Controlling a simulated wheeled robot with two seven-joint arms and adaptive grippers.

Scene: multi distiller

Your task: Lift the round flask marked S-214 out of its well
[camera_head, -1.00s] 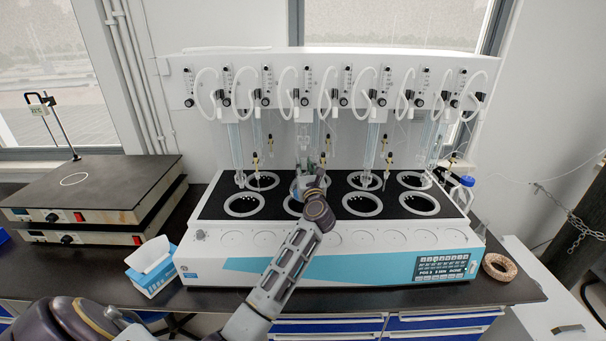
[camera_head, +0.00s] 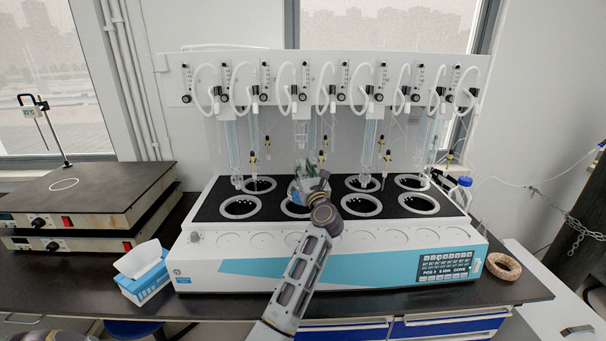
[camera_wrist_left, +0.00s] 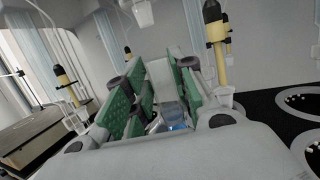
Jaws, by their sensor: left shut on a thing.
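The distiller (camera_head: 212,262) has two rows of round wells in a black top. My left gripper (camera_head: 311,170) reaches over its middle wells, at the second column from the left. In the left wrist view, its green-padded fingers (camera_wrist_left: 160,98) are closed around a clear glass neck (camera_wrist_left: 168,88), with a bluish glass part low between them. A clear glass flask (camera_head: 296,191) shows partly beside the gripper in the head view. The arm and gripper hide most of it, and no S-214 mark can be read. How high it sits relative to the well cannot be told. My right gripper is out of view.
Glass tubes and yellow-black valves (camera_head: 267,146) hang close around the gripper. A tissue box (camera_head: 145,275) and stacked hotplates (camera_head: 85,205) stand at left. A blue-capped bottle (camera_head: 462,190) and a cork ring (camera_head: 502,266) are at right.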

